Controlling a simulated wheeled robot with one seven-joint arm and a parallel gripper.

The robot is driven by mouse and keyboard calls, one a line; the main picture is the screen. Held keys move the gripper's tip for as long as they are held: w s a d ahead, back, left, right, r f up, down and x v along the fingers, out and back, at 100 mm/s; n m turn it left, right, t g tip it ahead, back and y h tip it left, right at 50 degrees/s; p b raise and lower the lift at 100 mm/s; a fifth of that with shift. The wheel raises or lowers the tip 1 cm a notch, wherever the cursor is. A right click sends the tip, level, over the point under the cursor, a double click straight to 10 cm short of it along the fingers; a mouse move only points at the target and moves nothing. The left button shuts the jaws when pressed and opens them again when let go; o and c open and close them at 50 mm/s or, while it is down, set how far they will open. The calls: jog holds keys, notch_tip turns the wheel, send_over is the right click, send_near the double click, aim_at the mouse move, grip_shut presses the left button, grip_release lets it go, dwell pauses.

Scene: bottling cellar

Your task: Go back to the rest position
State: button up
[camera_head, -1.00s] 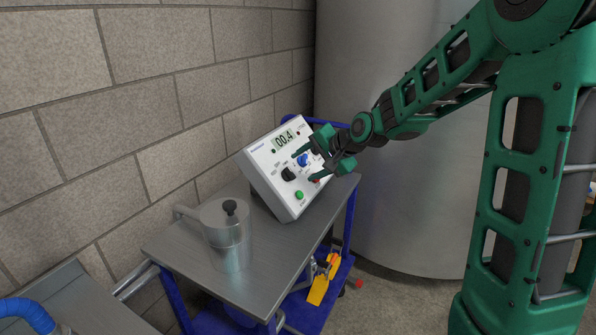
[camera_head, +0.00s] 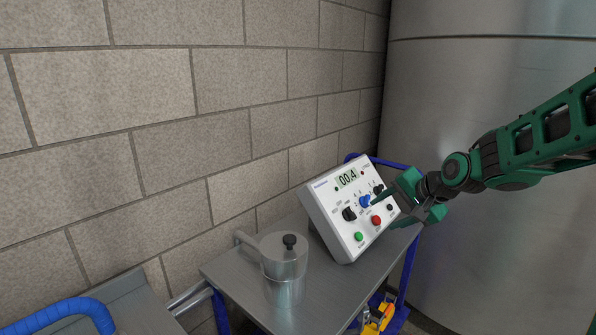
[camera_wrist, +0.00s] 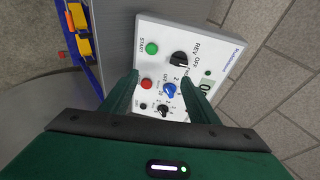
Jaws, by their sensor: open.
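My green gripper (camera_head: 412,205) is open and empty, in front of the right side of a white control box. Its two fingers show in the wrist view (camera_wrist: 160,92), spread apart and pointing at the box's panel. The control box (camera_head: 335,222) stands tilted on a metal cart top. Its display (camera_head: 347,178) reads 00.4. The panel carries a black knob (camera_head: 349,214), a blue knob (camera_head: 365,201), a green button (camera_head: 359,237) and a red button (camera_head: 376,220). In the wrist view, the panel (camera_wrist: 207,57) shows the black knob near the words REV and OFF.
A block wall (camera_head: 160,120) rises behind. A large steel tank (camera_head: 480,80) stands at the right. A blue hose (camera_head: 65,312) lies at lower left.

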jog(key=s+d+f+n+g+h, duration=0.1)
jog(key=s+d, duration=0.3)
jog(key=s, duration=0.8)
jog(key=s+d+f+n+g+h, duration=0.1)
jog(key=s+d+g, duration=0.3)
jog(key=s, duration=0.9)
jog(key=s+d+f+n+g+h, duration=0.1)
jog(key=s+d+f+g, duration=0.1)
jog(key=s, duration=1)
jog(key=shift+s+d+g, duration=0.25)
jog(key=shift+d+g, duration=0.45)
jog(key=shift+d, duration=0.3)
